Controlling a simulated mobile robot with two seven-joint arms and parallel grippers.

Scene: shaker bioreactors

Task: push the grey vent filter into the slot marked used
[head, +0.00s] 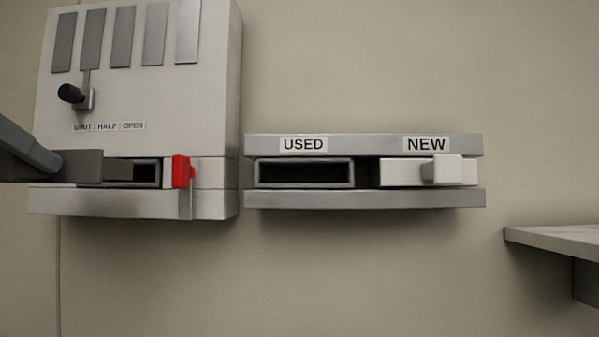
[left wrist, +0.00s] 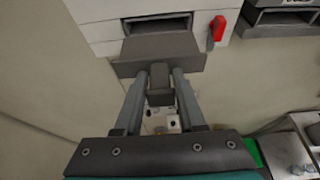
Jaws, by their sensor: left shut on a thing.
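The grey vent filter (left wrist: 158,45) is a wide dark grey block with a small knob. My left gripper (left wrist: 160,82) is shut on its knob. In the left wrist view the filter is in front of the machine's open slot (left wrist: 158,25), apart from that opening. In the head view the filter (head: 118,172) is partly hidden behind my left gripper (head: 88,166). The slot marked USED (head: 304,173) is a dark, empty, framed opening right of the machine. My right gripper is in neither view.
A white filter with a knob (head: 428,171) sits in the slot marked NEW. A red tab (head: 182,171) stands at the right of the machine's slot, between my gripper and the USED slot. A black lever (head: 72,94) sticks out above. A shelf (head: 560,240) is at right.

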